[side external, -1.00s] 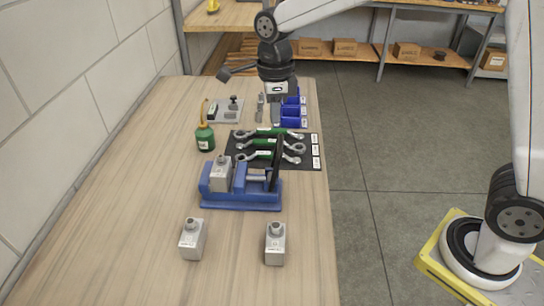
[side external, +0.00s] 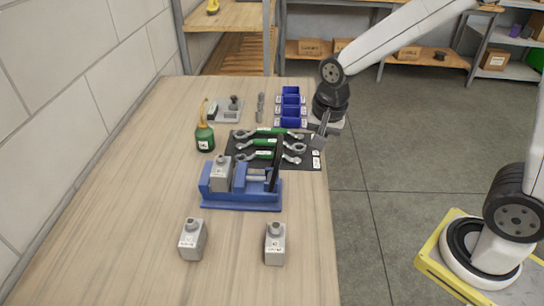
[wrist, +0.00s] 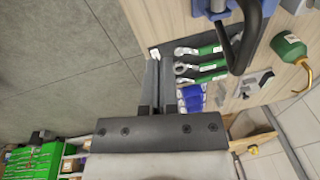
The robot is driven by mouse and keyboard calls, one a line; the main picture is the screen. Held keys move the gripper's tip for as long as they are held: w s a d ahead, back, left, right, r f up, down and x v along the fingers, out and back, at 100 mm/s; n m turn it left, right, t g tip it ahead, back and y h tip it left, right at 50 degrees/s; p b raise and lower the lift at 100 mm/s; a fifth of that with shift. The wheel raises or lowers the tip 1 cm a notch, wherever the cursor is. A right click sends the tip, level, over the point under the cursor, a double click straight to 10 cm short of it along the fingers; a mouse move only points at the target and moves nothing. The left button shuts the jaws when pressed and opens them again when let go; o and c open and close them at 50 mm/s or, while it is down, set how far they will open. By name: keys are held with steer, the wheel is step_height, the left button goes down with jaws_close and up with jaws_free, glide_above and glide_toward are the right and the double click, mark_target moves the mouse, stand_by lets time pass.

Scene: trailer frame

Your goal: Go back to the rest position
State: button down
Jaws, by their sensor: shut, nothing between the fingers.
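My gripper (side external: 323,128) is shut and empty, above the right edge of the workbench (side external: 130,195), beside the black mat. It also shows in the wrist view (wrist: 153,70), with its fingers together. The black mat (side external: 315,139) carries several green-handled wrenches (side external: 262,143). The blue vise (side external: 240,200) stands on the bench nearer the camera, with a grey metal block (side external: 220,175) in its jaws.
Two more grey blocks (side external: 193,240) (side external: 275,245) stand at the front. A green oil can (side external: 204,137), a grey fixture plate (side external: 227,110) and blue bins (side external: 290,110) are farther back. Open floor (side external: 400,190) lies right of the bench. Shelves stand behind.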

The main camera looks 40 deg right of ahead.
steer(key=s+d+f+n+t, duration=0.1)
steer(key=s+d+f+n, duration=0.2)
steer(key=s+n, duration=0.4)
steer(key=shift+s+f+n, duration=0.2)
steer(key=shift+f+n, duration=0.25)
steer(key=shift+n, duration=1.25)
